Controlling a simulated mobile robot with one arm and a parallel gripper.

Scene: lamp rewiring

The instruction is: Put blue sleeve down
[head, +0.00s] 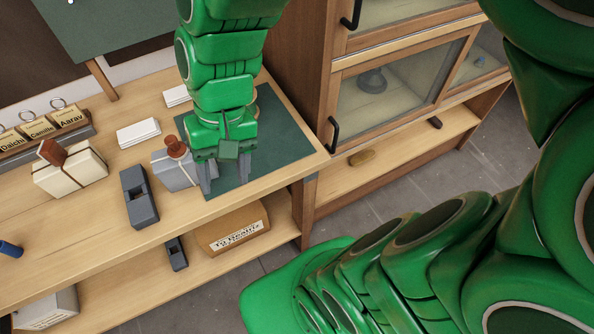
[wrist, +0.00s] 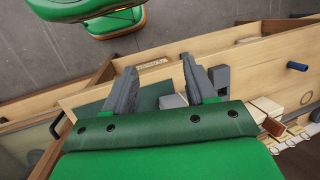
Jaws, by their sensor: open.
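A dark blue cylinder (head: 10,249), which looks like the blue sleeve, lies on the wooden bench top at the far left. It also shows in the wrist view (wrist: 297,66) at the right, well apart from my gripper. My gripper (head: 224,186) points down over the dark green mat (head: 276,134) at the right end of the bench. In the wrist view its two grey fingers (wrist: 158,68) stand apart with nothing held between them. A grey block (head: 176,170) sits just left of the fingers, partly hidden behind them.
A dark grey box (head: 138,196), cream box (head: 70,171), white cards (head: 138,132) and name tags (head: 41,129) stand on the bench. A glass-fronted cabinet (head: 395,85) stands right. The lower shelf holds a labelled wooden box (head: 233,229). Bare bench lies around the blue cylinder.

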